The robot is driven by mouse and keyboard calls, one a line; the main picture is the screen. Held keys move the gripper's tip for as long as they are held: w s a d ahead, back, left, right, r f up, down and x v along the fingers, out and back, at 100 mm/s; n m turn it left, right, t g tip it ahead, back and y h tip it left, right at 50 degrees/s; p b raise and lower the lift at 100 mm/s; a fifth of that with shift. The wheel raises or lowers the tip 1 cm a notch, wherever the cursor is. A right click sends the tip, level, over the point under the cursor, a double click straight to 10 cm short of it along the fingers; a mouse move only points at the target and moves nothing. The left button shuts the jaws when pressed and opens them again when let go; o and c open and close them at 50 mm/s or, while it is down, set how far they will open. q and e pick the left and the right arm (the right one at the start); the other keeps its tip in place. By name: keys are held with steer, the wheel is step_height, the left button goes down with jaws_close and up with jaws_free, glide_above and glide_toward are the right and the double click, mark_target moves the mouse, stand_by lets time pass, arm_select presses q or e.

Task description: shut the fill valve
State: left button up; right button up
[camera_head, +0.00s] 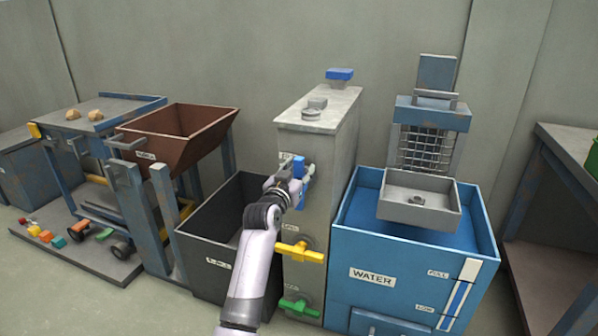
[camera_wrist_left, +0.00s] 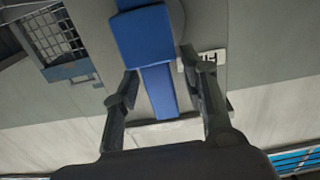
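A grey tank (camera_head: 325,150) carries a blue valve handle (camera_head: 301,170) high on its front, standing roughly upright. A yellow handle (camera_head: 300,252) is below it and a green handle (camera_head: 299,308) is near the floor. Small labels sit beside them, too small to read surely. My left gripper (camera_head: 288,172) is at the blue handle. In the left wrist view the blue handle (camera_wrist_left: 158,90) lies between the two fingers of the left gripper (camera_wrist_left: 160,66). The fingers are apart, with gaps beside the handle. A partly hidden label (camera_wrist_left: 211,57) is behind the right finger. My right gripper is not in view.
A blue water tank (camera_head: 385,262) with a grey tray (camera_head: 418,203) and wire mesh stands right of the grey tank. A dark bin (camera_head: 240,195) stands left, with a brown hopper (camera_head: 178,135) and blue frame beyond. A workbench (camera_head: 560,180) is at far right.

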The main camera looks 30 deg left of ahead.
arm_select(q)
steer(key=shift+c, duration=0.4)
jaws_close()
stand_by(0.4)
